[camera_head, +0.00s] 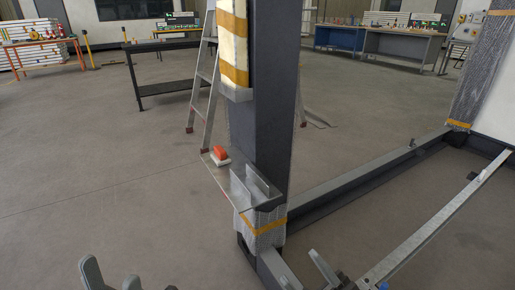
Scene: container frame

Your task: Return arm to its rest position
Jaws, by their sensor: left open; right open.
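My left gripper (112,278) shows at the bottom edge, left of the middle. Its grey fingertips stand apart with nothing visible between them. My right gripper (301,272) is at the bottom edge, right of the middle, close to the foot of the dark post in the picture. Its fingers are apart and it holds nothing that I can see. Most of both arms is below the picture. The gap between the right gripper and the post foot is hard to judge.
A dark container-frame post (257,135) stands in the middle, with wrapped padding and a metal bracket (255,188). An orange and white item (220,155) is beside it. Frame rails (370,178) run right. A stepladder (204,95) stands behind.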

